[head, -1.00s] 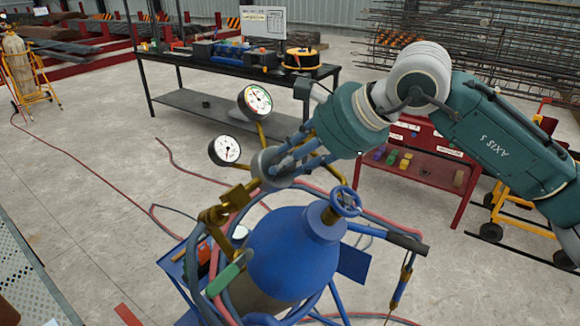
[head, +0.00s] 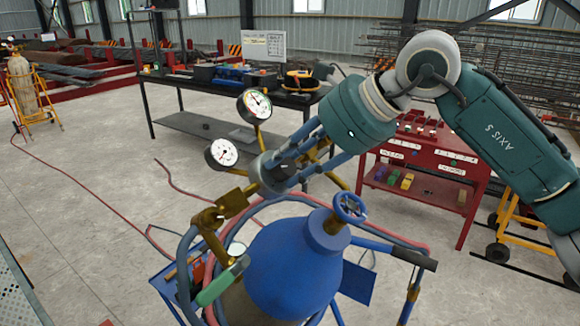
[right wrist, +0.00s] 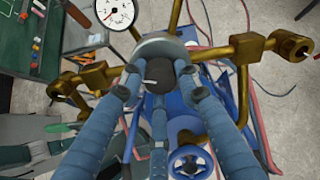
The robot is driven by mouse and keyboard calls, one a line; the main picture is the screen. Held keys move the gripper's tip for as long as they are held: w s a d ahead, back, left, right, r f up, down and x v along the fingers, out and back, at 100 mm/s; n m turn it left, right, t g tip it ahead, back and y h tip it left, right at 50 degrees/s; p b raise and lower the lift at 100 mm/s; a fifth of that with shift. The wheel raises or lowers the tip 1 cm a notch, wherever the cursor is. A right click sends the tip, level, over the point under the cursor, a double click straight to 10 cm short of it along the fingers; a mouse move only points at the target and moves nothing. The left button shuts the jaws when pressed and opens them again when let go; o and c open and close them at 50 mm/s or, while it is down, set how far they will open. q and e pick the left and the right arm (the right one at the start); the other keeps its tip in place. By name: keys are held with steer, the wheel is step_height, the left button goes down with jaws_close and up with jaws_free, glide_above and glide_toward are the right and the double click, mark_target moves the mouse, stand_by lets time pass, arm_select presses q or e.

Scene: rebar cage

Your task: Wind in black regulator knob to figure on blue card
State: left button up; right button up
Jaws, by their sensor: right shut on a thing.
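The brass regulator (head: 232,203) is on top of the blue gas cylinder (head: 290,265), with two white dial gauges, an upper one (head: 254,106) and a lower one (head: 221,153). The needle readings are too small to make out. My right gripper (head: 275,172) has its blue-grey fingers closed around the black regulator knob (right wrist: 160,72), mostly hidden by the fingers in the head view. One gauge (right wrist: 115,12) also shows in the right wrist view. A plain blue panel (head: 357,283) hangs beside the cylinder; I cannot tell any figure on it. My left gripper is out of view.
The blue valve handwheel (head: 349,207) stands close below my right gripper. Red and blue hoses loop around the cylinder. A black workbench (head: 205,128) and a red tool stand (head: 425,180) are behind. The concrete floor at left is mostly clear, crossed by a thin red hose.

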steer(key=shift+d+f, duration=0.15)
steer(key=shift+f, duration=0.1)
steer(key=o, duration=1.1)
steer(key=shift+d, duration=0.15)
steer(key=shift+r, duration=0.2)
steer(key=shift+s+d+r, duration=0.1)
steer(key=shift+d+r, duration=0.1)
steer(key=shift+r, duration=0.15)
steer(key=v, duration=1.1)
steer(key=shift+d+f, duration=0.15)
